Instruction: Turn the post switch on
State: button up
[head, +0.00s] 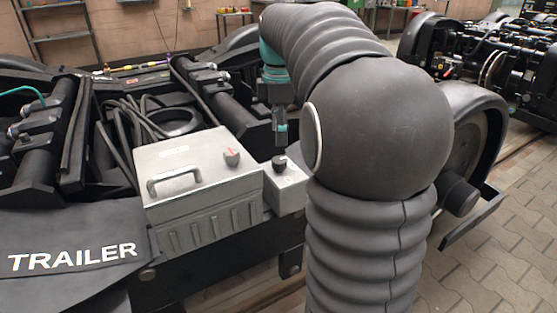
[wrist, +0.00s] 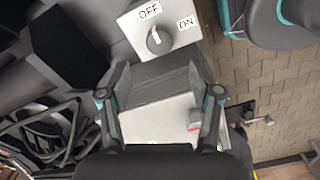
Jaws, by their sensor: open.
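The post switch is a small light-grey box (head: 287,190) with a dark round knob (head: 280,162) on top. In the wrist view the knob (wrist: 158,39) shows a pale pointer line that appears to face the OFF label (wrist: 149,11). The ON label (wrist: 187,22) is to the right of the knob. My gripper (head: 281,143) points down just above the knob in the head view. In the wrist view my gripper (wrist: 160,72) has its fingers spread, with nothing between them; the knob lies beyond the fingertips. I see no contact with the knob.
A larger grey box (head: 190,175) with a handle and a red-marked knob (head: 232,157) stands left of the switch. Black hoses and bogie parts lie behind it. A dark cover marked TRAILER (head: 75,257) is at lower left. Paved floor (head: 500,240) is open at right.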

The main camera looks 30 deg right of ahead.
aim_at(279, 160)
notch_tip(279, 160, down, 7)
jog(key=shift+f+b, duration=0.2)
jog(key=shift+b, duration=0.5)
jog(key=c, duration=1.2)
jog(key=shift+o, duration=0.2)
